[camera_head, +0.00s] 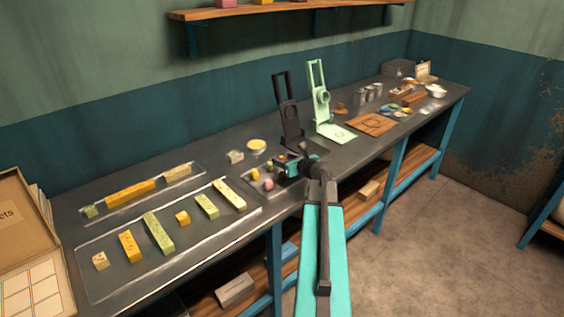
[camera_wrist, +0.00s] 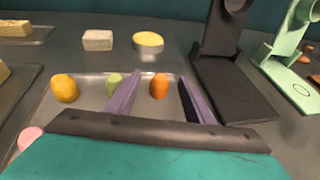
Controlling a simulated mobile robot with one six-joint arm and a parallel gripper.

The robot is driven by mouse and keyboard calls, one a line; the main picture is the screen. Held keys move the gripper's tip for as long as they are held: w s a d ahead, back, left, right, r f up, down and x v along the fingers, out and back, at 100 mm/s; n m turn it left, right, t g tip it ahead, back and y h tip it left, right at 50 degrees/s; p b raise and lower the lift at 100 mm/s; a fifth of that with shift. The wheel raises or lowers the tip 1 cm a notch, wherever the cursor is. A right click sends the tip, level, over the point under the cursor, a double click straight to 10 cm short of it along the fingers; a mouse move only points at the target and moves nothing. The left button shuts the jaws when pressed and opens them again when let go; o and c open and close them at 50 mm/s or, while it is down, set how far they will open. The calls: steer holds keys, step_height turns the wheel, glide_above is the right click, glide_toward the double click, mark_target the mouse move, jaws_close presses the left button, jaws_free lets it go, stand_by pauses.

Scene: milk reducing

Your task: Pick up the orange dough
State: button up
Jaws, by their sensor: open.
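The orange dough (camera_wrist: 159,87) is a small rounded lump on a shallow metal tray (camera_wrist: 88,112). In the wrist view it shows between the two fingers of my gripper (camera_wrist: 160,80). The fingers are spread apart and nothing is held; I cannot tell how far beyond the fingertips the dough lies. In the head view my gripper (camera_head: 297,164) is low over the right part of the tray, and the orange dough (camera_head: 282,158) is a tiny spot beside it, partly hidden.
A green lump (camera_wrist: 113,84) lies just left of the left finger. A yellow lump (camera_wrist: 64,88) and a pink lump (camera_wrist: 30,137) lie further left. A black press (camera_wrist: 232,85) stands close on the right. A yellow-topped dish (camera_wrist: 148,42) and a pale block (camera_wrist: 98,40) are behind the tray.

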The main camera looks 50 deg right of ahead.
steer(key=c, duration=1.1)
steer(key=shift+r, duration=0.15)
steer(key=shift+r, duration=1.15)
steer(key=s+d+b, duration=0.1)
steer(key=s, duration=0.4)
steer(key=s+d+r+b, duration=0.1)
steer(key=s+d, duration=0.1)
steer(key=s, duration=0.3)
steer(key=s+d+r+b, duration=0.1)
steer(key=s, duration=0.4)
steer(key=shift+s+d+r, duration=0.15)
steer(key=shift+s+r, duration=0.05)
steer(key=shift+s, duration=0.05)
